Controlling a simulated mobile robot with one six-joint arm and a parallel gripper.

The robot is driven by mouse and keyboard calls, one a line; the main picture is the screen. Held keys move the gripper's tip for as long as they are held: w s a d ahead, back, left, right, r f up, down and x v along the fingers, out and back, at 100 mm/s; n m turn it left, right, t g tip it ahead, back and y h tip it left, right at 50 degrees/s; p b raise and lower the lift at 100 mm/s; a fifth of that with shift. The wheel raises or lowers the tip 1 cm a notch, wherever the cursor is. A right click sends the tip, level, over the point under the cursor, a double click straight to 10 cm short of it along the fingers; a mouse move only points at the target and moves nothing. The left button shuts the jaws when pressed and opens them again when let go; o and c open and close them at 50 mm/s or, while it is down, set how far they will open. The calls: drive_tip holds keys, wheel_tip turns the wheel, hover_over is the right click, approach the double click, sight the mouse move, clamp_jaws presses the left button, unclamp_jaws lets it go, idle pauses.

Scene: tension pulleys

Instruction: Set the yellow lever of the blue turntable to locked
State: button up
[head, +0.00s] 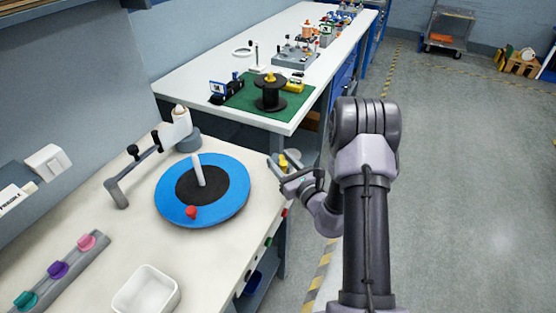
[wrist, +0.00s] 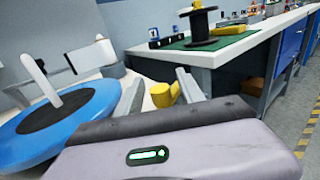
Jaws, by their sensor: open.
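The blue turntable (head: 230,200) is a blue disc with a black centre and an upright white peg, on the white bench at the left. It also shows in the wrist view (wrist: 75,110). The yellow lever (wrist: 167,94) stands beside the disc, at the bench edge on its right. In the head view the lever (head: 284,161) is partly hidden by my gripper (head: 279,172). My gripper is open at the lever. In the wrist view the lever appears between the two fingers, with a gap visible to each. I cannot tell whether either finger touches it.
A red knob (head: 191,212) sits on the disc's front edge. A jointed grey arm with a white spool (head: 178,128) stands behind the disc. A white bin (head: 146,293) is in front. A second bench with a green mat (head: 233,101) and black reel (head: 269,93) lies beyond.

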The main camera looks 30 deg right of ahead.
drive_tip(key=shift+w, duration=0.85)
clamp_jaws()
drive_tip(key=shift+a, duration=0.1)
idle(0.7)
